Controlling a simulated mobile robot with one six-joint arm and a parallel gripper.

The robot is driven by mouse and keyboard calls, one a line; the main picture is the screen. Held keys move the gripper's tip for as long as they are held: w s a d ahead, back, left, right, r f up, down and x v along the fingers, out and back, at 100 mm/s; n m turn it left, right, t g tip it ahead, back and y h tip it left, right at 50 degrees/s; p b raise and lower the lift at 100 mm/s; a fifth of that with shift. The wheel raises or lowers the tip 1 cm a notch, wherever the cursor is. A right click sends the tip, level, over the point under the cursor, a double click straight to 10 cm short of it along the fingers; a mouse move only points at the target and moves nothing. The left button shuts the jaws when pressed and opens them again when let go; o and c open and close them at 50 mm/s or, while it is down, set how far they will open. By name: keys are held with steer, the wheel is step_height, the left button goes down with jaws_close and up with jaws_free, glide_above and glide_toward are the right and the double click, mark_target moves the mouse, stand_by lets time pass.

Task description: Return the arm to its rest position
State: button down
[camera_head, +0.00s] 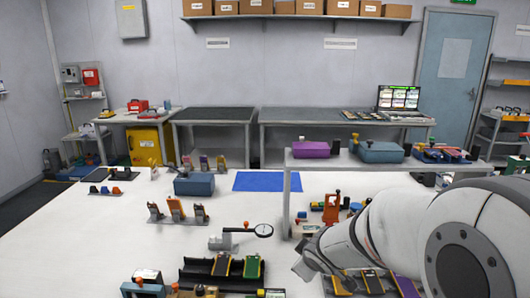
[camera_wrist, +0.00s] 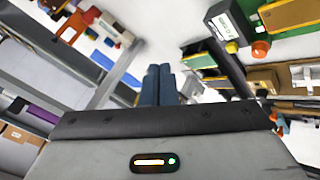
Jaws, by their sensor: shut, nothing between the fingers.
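My arm reaches in from the lower right of the head view, over the front right of the white table (camera_head: 110,225). Its end, with my gripper (camera_head: 304,270), is near the front middle, beside a black rack that holds pouch cells (camera_head: 222,265). In the wrist view, the two dark blue-grey fingers of my gripper (camera_wrist: 158,82) are together, with nothing seen between them. My forearm hides part of the table's right side and some items under it. The fingertips are hard to make out in the head view.
A raised grey shelf (camera_head: 350,162) with a purple box (camera_head: 310,150) and a blue box (camera_head: 380,152) stands behind my arm. A magnifier (camera_head: 263,231) lies near my gripper. A blue mat (camera_head: 268,181) is clear. Bare table lies at the left.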

steer(key=s+d+r+m+g+h, duration=0.2)
steer(key=s+d+r+m, duration=0.1)
steer(key=s+d+m, duration=0.3)
steer(key=s+a+r+m+g+y, duration=0.1)
steer(key=s+a+m+g, duration=0.1)
steer(key=s, duration=1.4)
steer(key=shift+s+r+m+g+y, duration=0.2)
steer(key=shift+r+m+g+y, duration=0.15)
steer(key=shift+m+g, duration=0.55)
